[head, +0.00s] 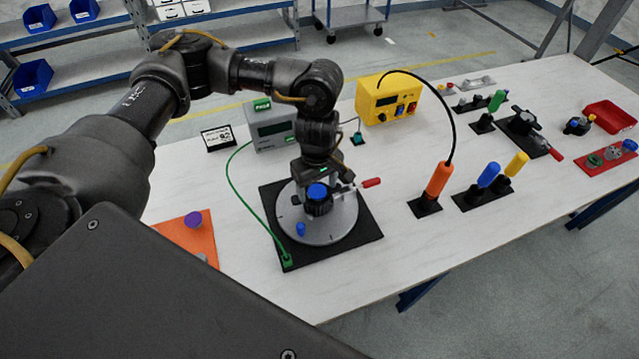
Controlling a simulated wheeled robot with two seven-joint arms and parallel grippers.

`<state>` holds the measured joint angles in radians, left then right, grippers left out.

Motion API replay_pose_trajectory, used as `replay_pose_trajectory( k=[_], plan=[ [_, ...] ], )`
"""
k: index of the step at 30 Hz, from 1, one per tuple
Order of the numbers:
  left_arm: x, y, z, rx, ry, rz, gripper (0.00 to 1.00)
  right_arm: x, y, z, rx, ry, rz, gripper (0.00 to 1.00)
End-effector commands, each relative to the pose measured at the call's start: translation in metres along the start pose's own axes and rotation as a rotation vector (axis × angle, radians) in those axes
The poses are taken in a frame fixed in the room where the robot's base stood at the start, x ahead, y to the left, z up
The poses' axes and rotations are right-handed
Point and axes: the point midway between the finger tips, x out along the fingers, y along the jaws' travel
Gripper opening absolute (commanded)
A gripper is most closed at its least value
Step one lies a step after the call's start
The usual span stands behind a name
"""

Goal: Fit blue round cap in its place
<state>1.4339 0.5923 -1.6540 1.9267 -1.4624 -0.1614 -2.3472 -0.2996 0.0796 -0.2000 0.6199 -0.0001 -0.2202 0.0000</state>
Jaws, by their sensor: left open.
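A blue round cap (317,190) shows on top of a black fitting (318,207) in the middle of a grey round disc (345,227). The disc lies on a black square plate (370,228) on the table. My left gripper (322,181) points down right at this cap, its jaws open. Whether the fingers touch the cap I cannot tell. A smaller blue piece (300,229) stands near the disc's front left edge. A toggle clamp with a red handle (371,182) is at the disc's right. My right gripper is not in view.
A grey meter (273,127) and a yellow power box (388,100) stand behind the plate. An orange tool (439,180) and blue (488,175) and yellow (517,164) handles stand upright to the right. An orange plate (188,236) lies left. A red tray (609,117) is far right.

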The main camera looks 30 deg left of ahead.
Motion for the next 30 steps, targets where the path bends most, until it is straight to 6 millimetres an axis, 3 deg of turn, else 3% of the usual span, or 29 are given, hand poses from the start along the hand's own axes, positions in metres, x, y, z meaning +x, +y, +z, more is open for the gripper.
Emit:
replay_pose_trajectory(
  k=[2, 19, 30],
  plan=[
    [0.006, -0.003, 0.002, 0.001, -0.004, -0.012, 0.69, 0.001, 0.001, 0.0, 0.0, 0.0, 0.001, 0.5],
    [0.0, 0.0, 0.0, -0.001, 0.0, -0.003, 0.69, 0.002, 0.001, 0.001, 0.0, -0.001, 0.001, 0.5],
    [-0.068, 0.0, 0.001, 0.0, 0.004, 0.004, 0.69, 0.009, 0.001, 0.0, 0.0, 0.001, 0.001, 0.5]
  ],
)
